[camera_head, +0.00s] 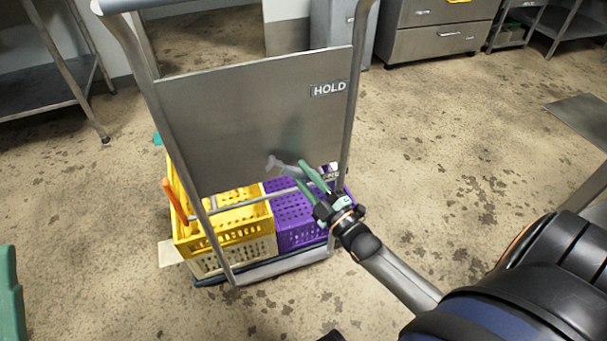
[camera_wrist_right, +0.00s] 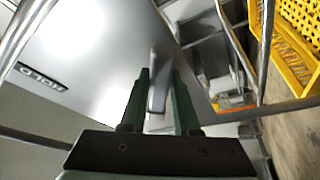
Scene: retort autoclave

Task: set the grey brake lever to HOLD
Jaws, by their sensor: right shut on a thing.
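The grey brake lever (camera_head: 283,167) is low on the cart's grey metal panel (camera_head: 240,120). The HOLD label (camera_head: 328,88) is higher on the panel, near its right edge. A second label (camera_head: 332,170) is low on the right, partly hidden by my gripper, and I cannot read it fully. My right gripper (camera_head: 305,178) has its green fingers shut on the lever, at the lower label's height. In the right wrist view the lever (camera_wrist_right: 158,75) stands between the two fingers (camera_wrist_right: 158,100), and the HOLD label (camera_wrist_right: 40,80) is to the left. My left gripper is not in view.
The cart carries a yellow crate (camera_head: 240,222) and a purple crate (camera_head: 290,210) behind the panel. Its tubular frame (camera_head: 357,70) rises beside the lever. An orange handle (camera_head: 175,201) is at the left. The floor (camera_head: 450,190) to the right is clear.

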